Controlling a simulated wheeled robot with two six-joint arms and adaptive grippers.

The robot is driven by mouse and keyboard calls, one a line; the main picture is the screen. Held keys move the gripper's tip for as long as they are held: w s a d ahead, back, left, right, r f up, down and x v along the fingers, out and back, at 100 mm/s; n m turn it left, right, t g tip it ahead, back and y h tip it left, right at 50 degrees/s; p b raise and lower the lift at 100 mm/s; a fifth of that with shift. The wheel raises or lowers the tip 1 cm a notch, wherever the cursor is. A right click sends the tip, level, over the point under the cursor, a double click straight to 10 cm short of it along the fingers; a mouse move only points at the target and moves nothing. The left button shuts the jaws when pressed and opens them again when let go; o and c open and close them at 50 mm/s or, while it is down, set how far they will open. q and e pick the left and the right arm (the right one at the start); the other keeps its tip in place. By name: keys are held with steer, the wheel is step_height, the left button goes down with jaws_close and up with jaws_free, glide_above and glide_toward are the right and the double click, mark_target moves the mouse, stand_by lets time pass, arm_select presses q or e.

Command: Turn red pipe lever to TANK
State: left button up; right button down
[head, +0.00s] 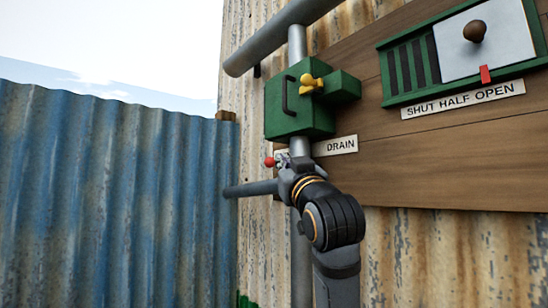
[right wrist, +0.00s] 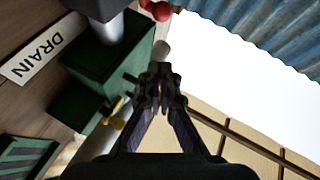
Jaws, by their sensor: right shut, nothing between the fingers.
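The red knob (head: 269,162) of the pipe lever shows just left of the grey vertical pipe, below the green box (head: 299,122). In the right wrist view the red knob (right wrist: 158,9) is at the top edge, partly cut off. My right gripper (head: 283,166) is shut and empty, close to the lever; I cannot tell whether it touches it. Its closed fingertips (right wrist: 160,76) show below the knob in the wrist view. The DRAIN label (head: 341,145) is right of the pipe. A white label left of the pipe is mostly hidden, and its word is unreadable. My left gripper is not in view.
The green box carries a yellow tap (head: 311,84) and a black handle (head: 289,95). A sliding panel (head: 484,42) with a SHUT HALF OPEN label (head: 463,100) is at the upper right. A blue corrugated fence (head: 110,200) stands left, and a horizontal pipe (head: 250,188) runs below the lever.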

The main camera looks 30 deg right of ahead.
mark_target(270, 162)
steer(key=shift+w+d+r+p, duration=0.15)
steer(key=shift+w+d+p, duration=0.4)
steer(key=shift+w, duration=0.8)
steer(key=shift+w+d+r+p, duration=0.2)
steer(key=shift+w+d+p, duration=0.3)
steer(key=shift+w, duration=0.85)
steer(key=shift+w+d+r+p, duration=0.15)
steer(key=shift+w+d+p, duration=0.4)
steer(key=shift+w, duration=0.8)
steer(key=shift+a, duration=0.1)
steer(key=shift+a, duration=0.1)
steer(key=shift+w+r+p, duration=0.2)
steer(key=shift+w+p, duration=0.2)
steer(key=shift+w, duration=0.2)
steer(key=shift+w+f, duration=0.1)
steer(key=shift+w, duration=0.1)
